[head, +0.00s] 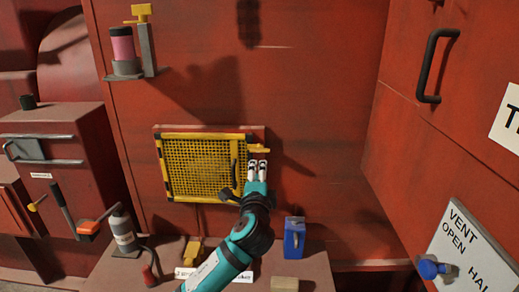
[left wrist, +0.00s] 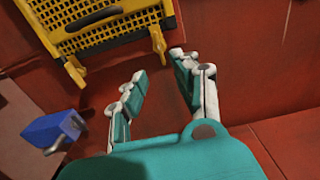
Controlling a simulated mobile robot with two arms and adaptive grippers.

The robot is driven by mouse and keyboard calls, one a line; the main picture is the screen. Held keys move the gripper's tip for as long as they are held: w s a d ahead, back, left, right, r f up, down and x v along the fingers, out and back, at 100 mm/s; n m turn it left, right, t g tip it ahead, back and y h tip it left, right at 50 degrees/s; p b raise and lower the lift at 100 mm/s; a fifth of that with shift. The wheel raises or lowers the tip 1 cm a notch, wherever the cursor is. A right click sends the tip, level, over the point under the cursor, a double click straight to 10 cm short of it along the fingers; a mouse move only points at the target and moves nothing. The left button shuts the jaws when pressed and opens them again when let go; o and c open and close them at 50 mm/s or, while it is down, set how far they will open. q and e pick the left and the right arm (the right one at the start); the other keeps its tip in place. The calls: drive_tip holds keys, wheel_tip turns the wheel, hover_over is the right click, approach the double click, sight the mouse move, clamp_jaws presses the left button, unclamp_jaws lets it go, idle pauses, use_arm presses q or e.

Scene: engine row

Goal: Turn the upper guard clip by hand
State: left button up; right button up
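A yellow mesh guard (head: 200,133) with a dark handle is mounted on the red wall in the head view. The upper guard clip (head: 259,149) is a small yellow tab sticking out to the right at its upper right side. In the left wrist view the clip (left wrist: 157,42) points down from the guard's edge (left wrist: 110,38). My left gripper (head: 259,164) is just below the clip, its fingers pointing up at it. In the left wrist view the gripper (left wrist: 159,65) is open, the clip in line with the gap; contact is not clear. My right gripper is not in view.
A lower yellow clip (left wrist: 75,72) is on the guard's edge. A blue box (head: 294,238) stands on the ledge to the right of my arm. A grey and orange lever fitting (head: 122,232) stands at left. The wall right of the clip is bare.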

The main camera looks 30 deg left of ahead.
sight(259, 152)
use_arm(q)
drive_tip(key=p+x, duration=0.3)
drive_tip(key=x, duration=0.7)
drive_tip(key=shift+w+r, duration=0.1)
drive_tip(key=shift+w+a, duration=0.35)
drive_tip(key=shift+w, duration=0.2)
drive_tip(key=shift+c, duration=0.3)
drive_tip(key=shift+s, duration=0.1)
clamp_jaws()
